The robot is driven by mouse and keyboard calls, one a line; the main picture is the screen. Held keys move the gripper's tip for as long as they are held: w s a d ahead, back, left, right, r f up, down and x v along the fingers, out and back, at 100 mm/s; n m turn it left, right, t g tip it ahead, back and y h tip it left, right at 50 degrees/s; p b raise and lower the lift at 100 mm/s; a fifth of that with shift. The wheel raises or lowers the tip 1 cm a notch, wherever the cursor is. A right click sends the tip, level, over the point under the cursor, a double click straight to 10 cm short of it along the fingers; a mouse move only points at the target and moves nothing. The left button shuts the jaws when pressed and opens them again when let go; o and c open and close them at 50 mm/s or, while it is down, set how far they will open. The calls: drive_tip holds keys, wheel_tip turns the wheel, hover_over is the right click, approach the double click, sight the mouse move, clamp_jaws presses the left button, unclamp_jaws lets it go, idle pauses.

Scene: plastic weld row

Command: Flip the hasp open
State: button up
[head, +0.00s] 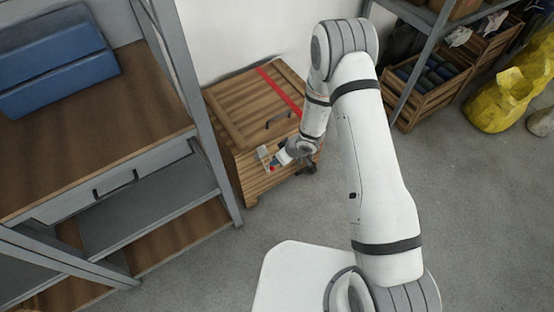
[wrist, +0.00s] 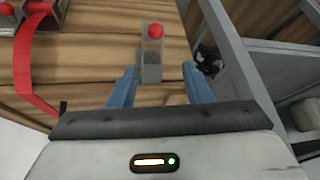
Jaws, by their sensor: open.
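The wooden chest (head: 232,108) stands against the wall with its lid down. The hasp (wrist: 151,68) is a narrow grey metal plate with a red knob (wrist: 156,31) on the chest's wood; a pale plate also shows at the chest's front in the head view (head: 263,153). My gripper (wrist: 158,88) is open and empty, its two blue fingers apart on either side of the hasp's near end. I cannot tell whether a finger touches it. In the head view my gripper (head: 278,160) is at the chest's front, partly hidden by my wrist.
A red strap (head: 279,92) crosses the lid, near a dark handle (head: 278,119). A grey-framed shelf (head: 187,90) with a blue box (head: 58,62) stands close on the left. A crate rack (head: 430,90) and yellow sacks (head: 497,100) are at the right. Floor (head: 480,210) is clear at right.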

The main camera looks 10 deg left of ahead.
drive_tip(key=v, duration=0.2)
drive_tip(key=shift+s+d+r, duration=0.1)
drive_tip(key=shift+d+r, duration=0.05)
drive_tip(key=shift+r, duration=0.15)
